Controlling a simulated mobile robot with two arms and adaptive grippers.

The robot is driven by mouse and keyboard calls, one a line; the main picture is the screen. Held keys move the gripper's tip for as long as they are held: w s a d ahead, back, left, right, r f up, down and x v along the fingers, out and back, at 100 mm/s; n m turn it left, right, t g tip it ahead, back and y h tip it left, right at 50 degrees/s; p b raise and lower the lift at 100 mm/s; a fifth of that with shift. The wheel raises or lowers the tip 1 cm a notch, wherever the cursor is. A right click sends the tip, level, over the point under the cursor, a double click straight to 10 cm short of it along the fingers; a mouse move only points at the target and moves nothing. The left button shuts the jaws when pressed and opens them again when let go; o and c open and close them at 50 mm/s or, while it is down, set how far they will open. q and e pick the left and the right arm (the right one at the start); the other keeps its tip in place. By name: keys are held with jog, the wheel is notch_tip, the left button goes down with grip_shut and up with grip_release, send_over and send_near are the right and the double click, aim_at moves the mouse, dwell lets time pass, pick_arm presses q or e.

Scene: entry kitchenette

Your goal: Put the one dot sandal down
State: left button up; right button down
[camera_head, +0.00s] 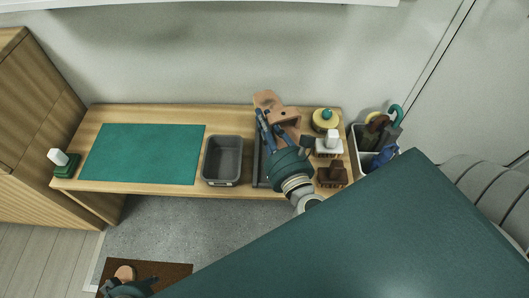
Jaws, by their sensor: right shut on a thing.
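A tan-brown sandal (268,99) is at the back of the wooden bench, right of the grey bin. My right gripper (268,130), with blue fingers, is shut on it from the front and covers part of it. I cannot make out dots on it, nor whether it touches the surface below. Another tan piece (125,272), perhaps a second sandal, shows on the dark brown mat (172,270) on the floor. Part of my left gripper (127,289) is beside that piece at the bottom edge; its fingers are not clear.
The bench carries a teal mat (145,153), which is bare, an empty grey bin (222,160) and a green-based brush (64,161). A round yellow tin (325,120), a white-topped brush (330,145) and a brown brush (332,174) stand right. A white container (358,142) holds tools.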

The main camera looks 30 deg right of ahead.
pick_arm(q)
jog(key=b+v, duration=0.2)
jog(key=v, duration=0.4)
pick_arm(e)
notch_tip(320, 180, down, 3)
jog(key=shift+r, duration=0.15)
pick_arm(q)
jog(key=w+d+r+t+h+b, duration=0.1)
jog(key=w+d+r+t+b, duration=0.15)
jog(key=w+r+t, duration=0.4)
jog(key=w+d+r+t+h+b, duration=0.1)
jog(key=w+d+r+t+b, duration=0.15)
jog(key=w, duration=0.75)
pick_arm(e)
notch_tip(320, 180, down, 9)
jog(key=b, duration=0.2)
jog(key=shift+b, duration=0.4)
jog(key=shift+f+b, duration=0.45)
jog(key=shift+f, duration=0.3)
pick_arm(q)
jog(key=d+r+t+h, duration=0.1)
jog(key=r+t, duration=0.4)
jog(key=r, duration=0.6)
jog(key=d+r+m+t+h, duration=0.1)
jog(key=d+r+t+h, duration=0.1)
jog(key=r+t, duration=0.4)
notch_tip(320, 180, up, 5)
jog(key=shift+w+d+f+h, duration=0.1)
jog(key=shift+w+d+h, duration=0.05)
jog(key=shift+w+h, duration=0.3)
